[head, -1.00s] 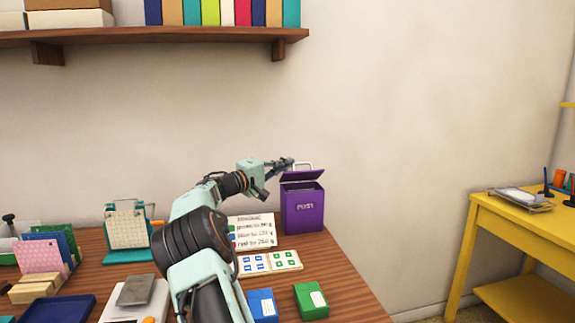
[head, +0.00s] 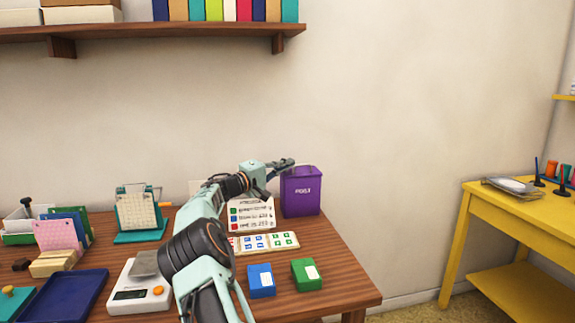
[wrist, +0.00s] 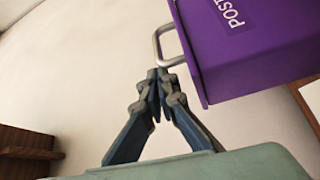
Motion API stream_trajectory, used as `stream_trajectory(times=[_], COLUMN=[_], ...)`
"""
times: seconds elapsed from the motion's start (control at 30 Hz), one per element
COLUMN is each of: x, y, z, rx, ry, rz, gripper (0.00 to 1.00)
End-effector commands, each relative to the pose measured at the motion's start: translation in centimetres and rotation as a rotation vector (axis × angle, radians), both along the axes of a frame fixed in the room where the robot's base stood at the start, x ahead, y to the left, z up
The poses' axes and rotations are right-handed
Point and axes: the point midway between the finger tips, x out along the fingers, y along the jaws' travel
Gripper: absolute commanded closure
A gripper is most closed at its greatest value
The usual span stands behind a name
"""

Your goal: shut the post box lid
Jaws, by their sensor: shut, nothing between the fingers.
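The purple post box (head: 301,193) stands upright at the right end of the wooden table, its POST label facing out. Its lid (head: 306,168) looks down on the box, with no dark gap in the head view. In the wrist view the box (wrist: 245,50) fills the upper right, tilted in the picture, with a grey metal handle (wrist: 163,45) at its lid edge. My gripper (head: 289,162) is at the top left of the box. In the wrist view my gripper (wrist: 158,76) has its fingertips together, just below the handle; I cannot tell whether they touch it.
A price sign (head: 250,213), a stamp sheet (head: 266,242), a blue box (head: 261,281) and a green box (head: 306,274) lie near my arm. A scale (head: 140,290) stands left. A yellow desk (head: 520,222) is at right.

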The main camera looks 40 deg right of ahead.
Motion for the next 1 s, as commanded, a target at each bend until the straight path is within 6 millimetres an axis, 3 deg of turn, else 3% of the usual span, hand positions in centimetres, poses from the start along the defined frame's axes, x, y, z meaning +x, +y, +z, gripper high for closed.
stream_trajectory(times=[0.63, 0.77, 1.0], x=[-0.4, -0.4, -0.3], y=[0.3, 1.9, 6.8], z=[-0.8, -0.8, -0.9], rx=[0.008, 0.007, 0.003], ry=[0.003, 0.004, 0.003], rz=[-0.012, -0.012, -0.003], gripper=[1.0, 1.0, 1.0])
